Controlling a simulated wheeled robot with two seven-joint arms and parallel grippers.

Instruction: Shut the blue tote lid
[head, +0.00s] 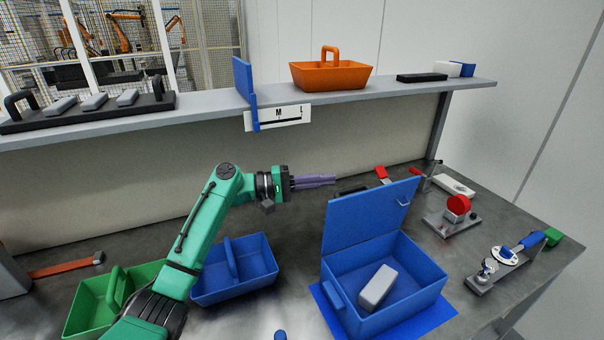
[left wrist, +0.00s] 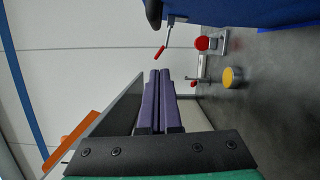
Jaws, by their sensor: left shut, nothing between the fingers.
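The blue tote (head: 392,300) stands on the bench on a blue mat, open at the top. Its lid (head: 368,217) is raised, standing up at the back edge, with a small handle near its upper right. A pale grey block (head: 377,287) lies inside the tote. My left gripper (head: 334,181) is shut and empty, just left of and behind the lid's upper left corner in the head view. In the left wrist view its purple fingers (left wrist: 158,100) lie together, and a blue surface, likely the lid (left wrist: 240,12), fills the top edge. My right gripper is not in view.
A blue carrier (head: 236,270) and a green carrier (head: 112,302) stand left of the tote. Clamps and a red-knobbed fixture (head: 458,207) sit to its right. A shelf (head: 200,113) with an orange carrier (head: 331,75) runs above the back of the bench.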

